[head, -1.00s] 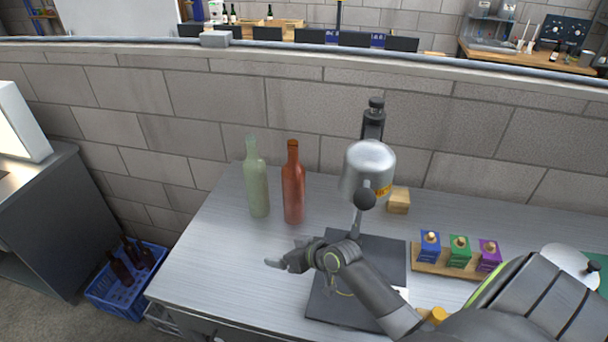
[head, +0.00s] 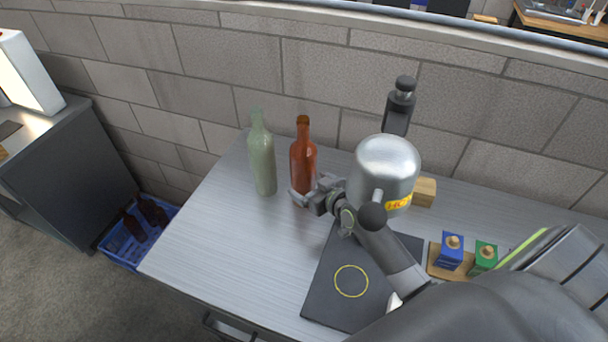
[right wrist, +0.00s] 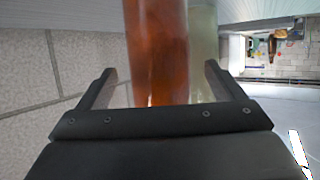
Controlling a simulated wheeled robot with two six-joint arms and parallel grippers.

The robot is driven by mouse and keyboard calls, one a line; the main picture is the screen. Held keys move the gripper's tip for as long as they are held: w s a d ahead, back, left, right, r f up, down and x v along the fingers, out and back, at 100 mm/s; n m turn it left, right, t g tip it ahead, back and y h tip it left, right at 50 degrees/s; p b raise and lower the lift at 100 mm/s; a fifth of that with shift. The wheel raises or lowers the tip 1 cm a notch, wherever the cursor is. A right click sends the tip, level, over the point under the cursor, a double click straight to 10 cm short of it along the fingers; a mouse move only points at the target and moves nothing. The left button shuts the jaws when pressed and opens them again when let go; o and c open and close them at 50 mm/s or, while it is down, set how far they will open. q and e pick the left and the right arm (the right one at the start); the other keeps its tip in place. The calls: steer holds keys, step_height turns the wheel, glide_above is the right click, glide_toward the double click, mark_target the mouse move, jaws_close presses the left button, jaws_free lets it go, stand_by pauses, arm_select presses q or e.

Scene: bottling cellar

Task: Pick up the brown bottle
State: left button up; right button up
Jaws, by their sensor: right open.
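The brown bottle (head: 303,158) stands upright on the metal bench, close to the wall. My right gripper (head: 305,196) is at its lower front side in the head view and hides part of its base. In the right wrist view the brown bottle (right wrist: 158,50) rises between the two open fingers of my right gripper (right wrist: 160,88). The jaws are apart and are not closed on it. I cannot tell whether a finger touches it. My left gripper is not in view.
A pale green bottle (head: 262,160) stands just left of the brown one. A silver pot-like device marked HOT (head: 386,165) stands right of my gripper, above a dark mat (head: 335,300). A blue crate (head: 118,250) with bottles is on the floor. The bench's left front is clear.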

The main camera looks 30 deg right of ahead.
steer(key=b+x, duration=0.1)
steer(key=x, duration=0.3)
steer(key=shift+f+b, duration=0.2)
steer(key=shift+b, duration=0.2)
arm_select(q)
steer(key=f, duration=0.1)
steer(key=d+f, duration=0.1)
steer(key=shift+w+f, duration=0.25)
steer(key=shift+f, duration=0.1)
arm_select(e)
steer(key=shift+r, duration=0.15)
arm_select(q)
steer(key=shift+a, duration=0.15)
arm_select(e)
steer(key=c, duration=1.2)
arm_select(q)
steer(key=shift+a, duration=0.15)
arm_select(e)
steer(key=shift+c, duration=0.9)
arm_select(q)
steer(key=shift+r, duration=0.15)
arm_select(e)
steer(key=shift+w+r, duration=0.1)
steer(key=shift+r, duration=0.05)
